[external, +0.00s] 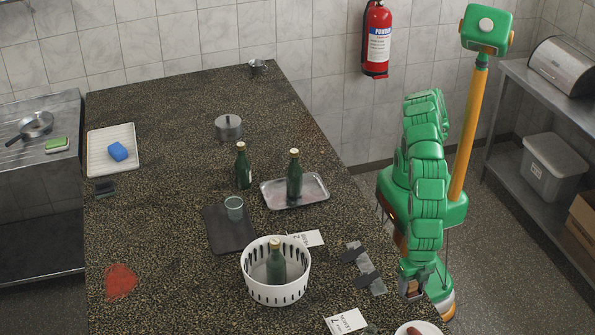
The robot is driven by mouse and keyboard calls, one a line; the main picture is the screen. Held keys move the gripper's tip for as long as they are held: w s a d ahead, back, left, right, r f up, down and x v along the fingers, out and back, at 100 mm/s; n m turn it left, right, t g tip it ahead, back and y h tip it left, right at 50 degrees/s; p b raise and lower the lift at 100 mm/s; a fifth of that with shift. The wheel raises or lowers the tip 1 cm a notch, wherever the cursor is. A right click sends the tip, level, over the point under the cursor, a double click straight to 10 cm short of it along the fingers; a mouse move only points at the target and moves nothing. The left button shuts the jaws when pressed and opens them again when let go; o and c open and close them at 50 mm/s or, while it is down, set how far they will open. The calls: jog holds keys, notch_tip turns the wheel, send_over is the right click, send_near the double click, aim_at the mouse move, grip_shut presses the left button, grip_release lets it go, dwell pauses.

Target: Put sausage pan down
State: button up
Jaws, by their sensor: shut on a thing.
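A round white dish (429,328) with a brown, sausage-like piece (413,331) shows at the bottom edge, right of centre, cut off by the frame. I take it to be the sausage pan. My gripper (410,292) points down just above it, beside the counter's right edge. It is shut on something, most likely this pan. The fingertips and the grip itself are too small to make out. I cannot tell whether the pan touches a surface.
The speckled counter (160,225) holds a white basket (276,292) with a bottle, a metal tray (318,190) with a bottle, a dark mat (230,242) with a glass, and cards. A frying pan (36,124) sits far left. The counter's left middle is clear.

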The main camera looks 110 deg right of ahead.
aim_at(411, 290)
jog(key=shift+w+a+f, duration=0.1)
jog(key=shift+a+f, duration=0.15)
jog(key=shift+f, duration=1.55)
jog(key=shift+f, duration=0.1)
jog(key=o, duration=1.2)
notch_tip(411, 290, up, 12)
jog(key=shift+r, duration=0.15)
jog(key=shift+w, duration=0.1)
